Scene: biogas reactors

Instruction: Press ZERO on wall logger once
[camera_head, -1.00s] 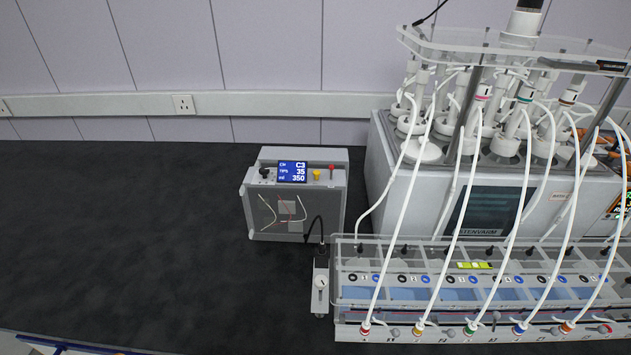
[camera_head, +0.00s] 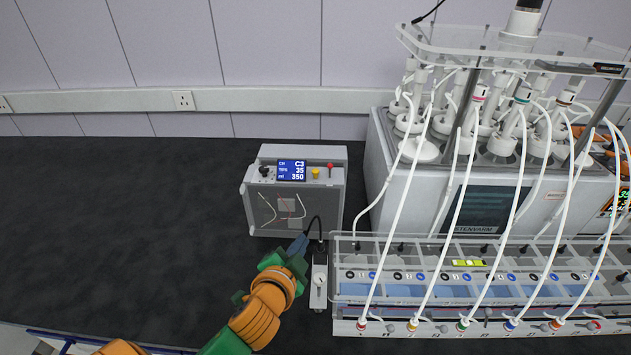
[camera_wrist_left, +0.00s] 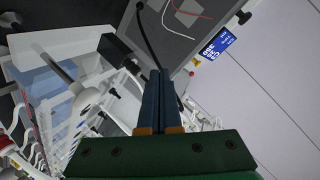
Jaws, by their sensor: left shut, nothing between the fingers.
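The logger is a grey box (camera_head: 325,198) with a clear front, standing on the dark bench near the wall. Its blue display (camera_head: 291,170) reads C3, 35 and 350. A black knob (camera_head: 264,171) is left of the display; a yellow button (camera_head: 315,172) and a red button (camera_head: 330,167) are right of it. No ZERO label is legible. My left gripper (camera_head: 303,240) is shut and empty, in front of the box's lower front and below the buttons. In the left wrist view, its fingers (camera_wrist_left: 160,75) point toward the box, with the display (camera_wrist_left: 216,44) to their upper right.
A clear-covered trough unit (camera_head: 480,280) with white tubes stands at right, with a small white block and valve (camera_head: 319,282) at its left end close to my gripper. A reactor bath (camera_head: 480,190) stands behind it. The bench at left (camera_head: 120,220) is clear.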

